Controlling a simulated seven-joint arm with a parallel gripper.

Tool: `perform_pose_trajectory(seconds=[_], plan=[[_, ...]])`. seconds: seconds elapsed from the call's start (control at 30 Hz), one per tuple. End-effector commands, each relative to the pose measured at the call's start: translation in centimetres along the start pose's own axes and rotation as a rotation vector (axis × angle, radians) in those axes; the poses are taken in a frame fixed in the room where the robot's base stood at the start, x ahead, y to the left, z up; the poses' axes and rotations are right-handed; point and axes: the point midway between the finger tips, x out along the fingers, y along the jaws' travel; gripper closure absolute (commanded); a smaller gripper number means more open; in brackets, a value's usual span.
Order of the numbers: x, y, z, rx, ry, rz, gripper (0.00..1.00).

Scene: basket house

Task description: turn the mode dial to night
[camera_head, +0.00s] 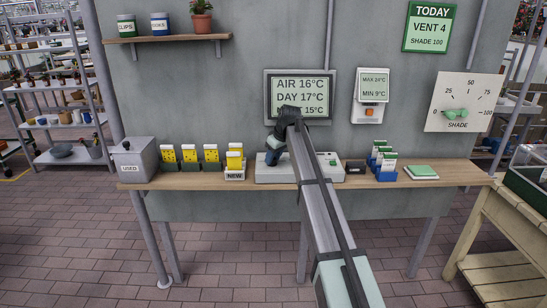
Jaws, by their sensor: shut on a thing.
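A pale control box (318,177) stands on the wooden shelf below the wall display (338,95). The display reads AIR 16°C, DAY 17°C and a third line ending in 15°C, its start covered by my arm. My gripper (272,159) points down at the left part of the box, its dark fingers low against its top. It is shut on the mode dial, which is mostly hidden by the fingers and arm. The dial's markings and pointer direction cannot be read. A small green button or lamp (333,162) shows on the box's right part.
Left of the box are a NEW card holder (235,175), several yellow cards and a grey USED bin (135,160). Right are a small black device (356,167), blue card holders (386,176) and a green pad (421,172). A SHADE dial (463,102) hangs at right.

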Motion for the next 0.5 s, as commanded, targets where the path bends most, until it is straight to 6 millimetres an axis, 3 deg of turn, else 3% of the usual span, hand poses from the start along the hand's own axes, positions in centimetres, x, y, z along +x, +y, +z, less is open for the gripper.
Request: perform_pose_trajectory(seconds=[0.27, 0.5], plan=[[-0.01, -0.11, 0.04, 0.068, 0.0, 0.03, 0.93], [0.01, -0.37, -0.01, 0.229, 0.001, 0.097, 0.93]])
